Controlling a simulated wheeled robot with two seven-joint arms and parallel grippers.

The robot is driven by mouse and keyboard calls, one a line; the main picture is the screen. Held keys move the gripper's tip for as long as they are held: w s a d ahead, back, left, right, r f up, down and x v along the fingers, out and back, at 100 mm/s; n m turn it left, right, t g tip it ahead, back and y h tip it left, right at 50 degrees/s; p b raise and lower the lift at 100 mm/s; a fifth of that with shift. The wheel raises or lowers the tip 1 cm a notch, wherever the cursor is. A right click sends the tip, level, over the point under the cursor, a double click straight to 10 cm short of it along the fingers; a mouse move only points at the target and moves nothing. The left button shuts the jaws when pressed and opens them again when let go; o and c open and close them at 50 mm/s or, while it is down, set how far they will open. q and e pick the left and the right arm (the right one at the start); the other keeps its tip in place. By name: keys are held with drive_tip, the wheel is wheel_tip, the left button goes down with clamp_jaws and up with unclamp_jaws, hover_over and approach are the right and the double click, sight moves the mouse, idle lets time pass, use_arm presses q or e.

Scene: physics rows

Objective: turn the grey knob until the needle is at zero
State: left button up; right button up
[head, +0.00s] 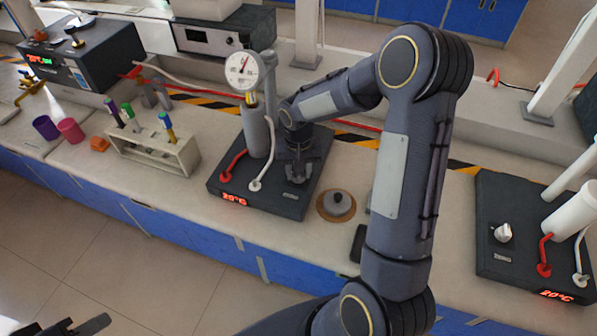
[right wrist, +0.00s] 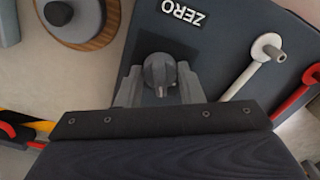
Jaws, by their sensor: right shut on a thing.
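The grey knob (right wrist: 158,70) sits on the dark instrument base (head: 235,188), beside a "ZERO" label (right wrist: 183,14). My right gripper (right wrist: 159,88) has one finger on each side of the knob and is shut on it; it also shows in the head view (head: 298,174), where it hides the knob. The round white dial (head: 242,70) stands on top of the grey cylinder. Its needle (head: 244,62) appears to point up and slightly right; the scale is too small to read. My left gripper (head: 85,328) is partly in view at the bottom left, away from the instrument; its opening is unclear.
A grey weight on a round wooden disc (head: 337,205) stands just right of the base. Red and white levers (head: 232,165) rise at its front. A tube rack (head: 155,150) is to the left. A second dark instrument (head: 520,235) stands at the right.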

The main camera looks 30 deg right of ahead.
drive_tip(key=shift+n, duration=0.8)
drive_tip(key=o, duration=1)
drive_tip(key=shift+r, duration=0.1)
wheel_tip(320, 180, up, 7)
drive_tip(key=shift+b, duration=0.4)
drive_tip(key=shift+r, duration=0.35)
